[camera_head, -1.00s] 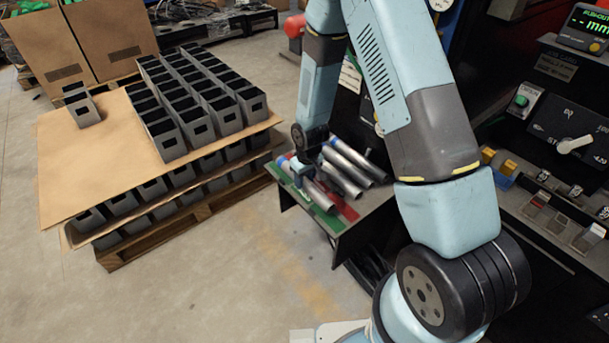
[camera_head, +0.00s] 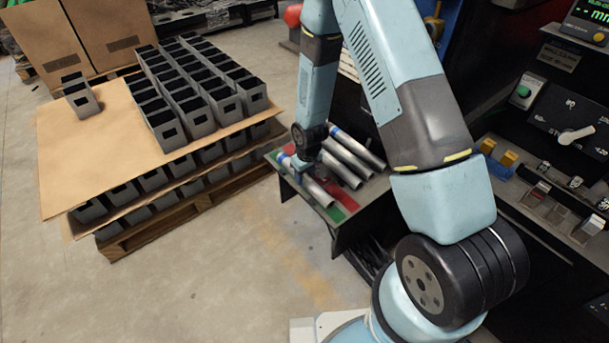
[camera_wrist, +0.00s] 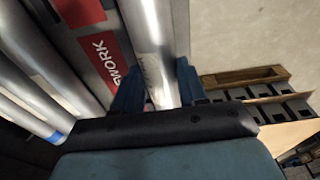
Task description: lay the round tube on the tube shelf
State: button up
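The tube shelf (camera_head: 341,222) is a small dark bench with coloured strips, right of the picture's middle in the head view. The round tube (camera_head: 319,192), a silver metal tube, is the front one there, lying along the green strip. My gripper (camera_head: 301,166) is at its far part. In the wrist view, the blue fingers of my gripper (camera_wrist: 160,88) stand on either side of this tube (camera_wrist: 153,35), close against it. The gripper looks shut on it. The fingertips are hidden in the head view, and I cannot tell whether the tube bears fully on the shelf.
Several other silver tubes (camera_head: 343,170) lie side by side beside it, past a red strip (camera_wrist: 101,57) with white lettering. A pallet (camera_head: 150,235) with cardboard and several grey boxes (camera_head: 215,103) stands to the left. A control panel (camera_head: 560,120) is at right. Open floor lies in front.

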jog(key=o, duration=0.5)
jog(key=shift+o, duration=0.2)
notch_tip(320, 180, up, 14)
jog(key=s, duration=0.1)
jog(key=shift+s+d+f, duration=0.15)
jog(key=shift+d+f, duration=0.05)
jog(key=shift+d, duration=0.2)
dwell(0.6)
